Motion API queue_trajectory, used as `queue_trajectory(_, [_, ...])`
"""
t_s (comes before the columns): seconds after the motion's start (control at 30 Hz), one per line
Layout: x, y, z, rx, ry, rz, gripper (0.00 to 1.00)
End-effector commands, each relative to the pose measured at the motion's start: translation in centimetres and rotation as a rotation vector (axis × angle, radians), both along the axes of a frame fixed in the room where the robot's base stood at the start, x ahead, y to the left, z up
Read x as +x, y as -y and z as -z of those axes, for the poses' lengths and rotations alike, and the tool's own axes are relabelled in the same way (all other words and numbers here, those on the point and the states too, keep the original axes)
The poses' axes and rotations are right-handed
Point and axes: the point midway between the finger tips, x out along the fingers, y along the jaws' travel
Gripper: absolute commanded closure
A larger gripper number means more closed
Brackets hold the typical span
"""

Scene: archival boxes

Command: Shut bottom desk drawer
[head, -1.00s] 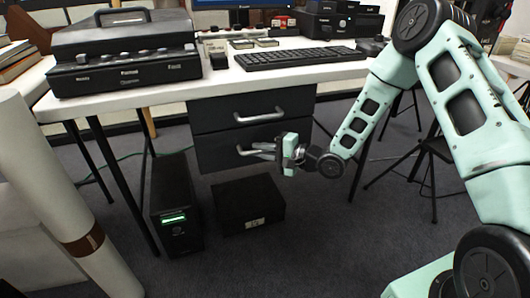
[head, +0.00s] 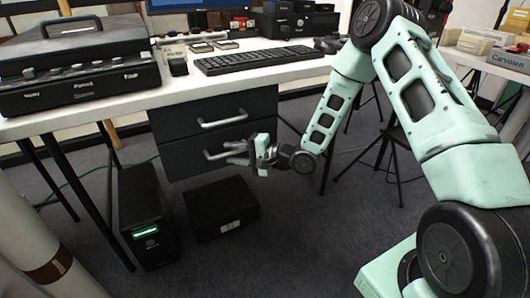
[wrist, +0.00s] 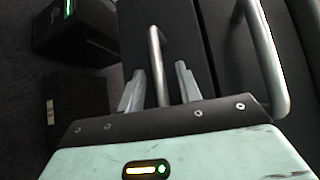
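The desk's bottom drawer (head: 183,158) has a dark front and a silver bar handle (head: 212,155). It sits directly below the top drawer (head: 174,124). I cannot tell clearly how far its front stands out. My gripper (head: 237,153) is at the right part of the bottom handle in the head view. In the wrist view my gripper (wrist: 158,88) is open. Its two fingers lie on either side of the bottom handle (wrist: 156,50), with gaps to it. Whether the fingers touch the drawer front is unclear.
The top drawer's handle (wrist: 265,60) is close beside my gripper in the wrist view. A black computer tower (head: 143,215) and a black box (head: 222,205) stand on the floor below. The white desktop (head: 180,93) overhangs above. Black stool legs (head: 390,165) stand right.

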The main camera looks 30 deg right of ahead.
Motion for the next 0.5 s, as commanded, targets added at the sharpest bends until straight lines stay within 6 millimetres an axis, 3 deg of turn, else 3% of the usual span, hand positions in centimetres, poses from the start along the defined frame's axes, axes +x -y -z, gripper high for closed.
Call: queue_trajectory(0.5, [-8.1, 8.4, -2.0, 0.001, -0.001, 0.006, 0.66])
